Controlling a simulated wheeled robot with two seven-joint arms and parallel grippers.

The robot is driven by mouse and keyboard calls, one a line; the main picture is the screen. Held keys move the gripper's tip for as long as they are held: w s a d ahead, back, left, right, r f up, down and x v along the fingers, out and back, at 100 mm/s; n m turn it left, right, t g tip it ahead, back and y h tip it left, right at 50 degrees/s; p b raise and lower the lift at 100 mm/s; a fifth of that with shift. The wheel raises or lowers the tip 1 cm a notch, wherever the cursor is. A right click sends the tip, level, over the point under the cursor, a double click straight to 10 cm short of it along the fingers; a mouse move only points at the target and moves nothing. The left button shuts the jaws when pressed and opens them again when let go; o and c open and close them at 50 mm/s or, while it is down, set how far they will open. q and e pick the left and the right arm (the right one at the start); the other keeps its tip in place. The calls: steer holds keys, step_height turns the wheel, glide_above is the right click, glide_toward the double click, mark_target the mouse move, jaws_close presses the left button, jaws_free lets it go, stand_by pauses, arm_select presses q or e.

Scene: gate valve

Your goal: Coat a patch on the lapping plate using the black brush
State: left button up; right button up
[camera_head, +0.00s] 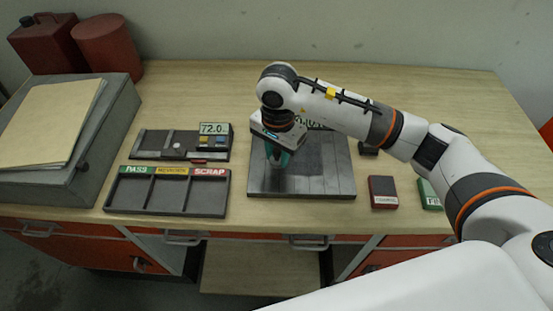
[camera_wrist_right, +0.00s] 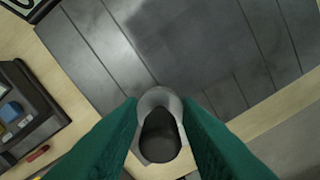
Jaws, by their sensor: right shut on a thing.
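The lapping plate (camera_head: 325,178) is a dark grey grooved slab on the bench. It also fills much of the right wrist view (camera_wrist_right: 85,45), where a darker, smoother area shows on its upper middle. My right gripper (camera_head: 278,158) reaches down over the plate's left part. Its green fingers are shut on the black brush (camera_wrist_right: 160,135), seen end-on as a black rounded end inside a grey ring. In the head view the brush is mostly hidden by the gripper. I cannot tell whether its tip touches the plate. My left gripper is not in view.
A PASS/REWORK/SCRAP tray (camera_head: 165,207) and a gauge with a 72.0 display (camera_head: 213,130) stand left of the plate. A grey sloped desk (camera_head: 75,140) and red cans (camera_head: 107,43) are far left.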

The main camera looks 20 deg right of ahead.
steer(key=r, duration=0.1)
steer(key=r+p, duration=0.1)
steer(key=shift+s+d+r, duration=0.25)
steer(key=shift+d+r, duration=0.05)
steer(key=shift+d, duration=0.05)
steer(key=shift+w+a+r+p, duration=0.1)
steer(key=shift+r+p, duration=0.1)
steer(key=shift+r, duration=0.35)
steer(key=shift+a+r+p, duration=0.1)
steer(key=shift+r+p, duration=0.05)
steer(key=shift+r, duration=0.35)
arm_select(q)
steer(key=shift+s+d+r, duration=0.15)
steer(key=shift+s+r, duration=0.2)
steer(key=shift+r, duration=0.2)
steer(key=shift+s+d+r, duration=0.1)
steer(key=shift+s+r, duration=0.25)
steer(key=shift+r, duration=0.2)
arm_select(e)
steer(key=shift+d+r, duration=0.1)
steer(key=shift+r, duration=0.3)
